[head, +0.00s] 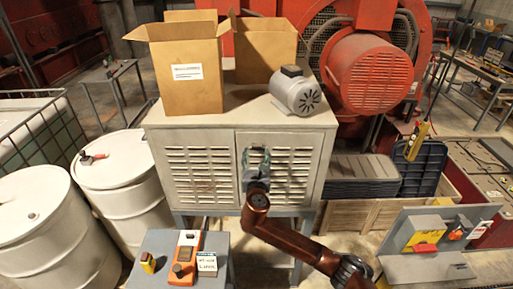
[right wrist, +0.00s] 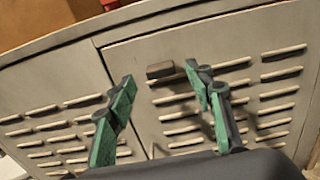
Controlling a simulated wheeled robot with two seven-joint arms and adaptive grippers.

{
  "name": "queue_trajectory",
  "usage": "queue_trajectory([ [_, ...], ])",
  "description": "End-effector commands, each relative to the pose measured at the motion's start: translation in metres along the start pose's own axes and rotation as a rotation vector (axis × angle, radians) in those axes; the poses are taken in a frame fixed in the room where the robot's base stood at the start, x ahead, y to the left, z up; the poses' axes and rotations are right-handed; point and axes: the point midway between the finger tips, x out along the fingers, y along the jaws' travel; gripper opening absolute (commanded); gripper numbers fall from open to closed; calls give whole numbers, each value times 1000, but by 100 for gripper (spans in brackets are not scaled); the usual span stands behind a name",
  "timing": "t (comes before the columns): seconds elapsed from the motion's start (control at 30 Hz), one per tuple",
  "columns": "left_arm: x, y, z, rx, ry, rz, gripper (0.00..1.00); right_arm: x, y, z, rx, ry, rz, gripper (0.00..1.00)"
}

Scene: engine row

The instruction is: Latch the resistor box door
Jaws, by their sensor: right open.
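The resistor box (head: 195,140) is a grey louvred cabinet on legs in the middle of the head view. Its right-hand door (head: 292,172) lies nearly in line with the front; I cannot tell whether a small gap remains. My right gripper (head: 256,155) is in front of this door's left part. In the right wrist view its green fingers (right wrist: 160,78) are open and spread. A small dark latch block (right wrist: 160,70) on the door (right wrist: 215,40) shows between and beyond the fingertips; no contact is visible. The gripper hides the latch in the head view. My left gripper is not in view.
Cardboard boxes (head: 190,70) and a grey motor (head: 296,92) stand on the cabinet top. White drums (head: 125,180) are at left. A low stand (head: 160,240) with an orange device (head: 185,262) is in front. Black crates (head: 360,177) and a sloped panel (head: 440,230) are at right.

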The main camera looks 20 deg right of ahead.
Motion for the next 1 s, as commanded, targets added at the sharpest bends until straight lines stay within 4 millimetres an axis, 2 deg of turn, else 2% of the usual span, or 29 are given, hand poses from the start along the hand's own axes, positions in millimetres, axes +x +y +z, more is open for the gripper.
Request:
queue_trajectory([
  [0.1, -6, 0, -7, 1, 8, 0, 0, 18, 0, 1, -1, 1, -1, 48],
  [0.2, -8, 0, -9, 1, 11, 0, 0, 27, 0, 1, 1, 1, 0, 48],
  [0.57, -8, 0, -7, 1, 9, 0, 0, 34, 0, -1, 2, 2, 1, 48],
  [1.0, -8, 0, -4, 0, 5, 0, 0, 34, 0, -1, 2, 2, 1, 19],
])
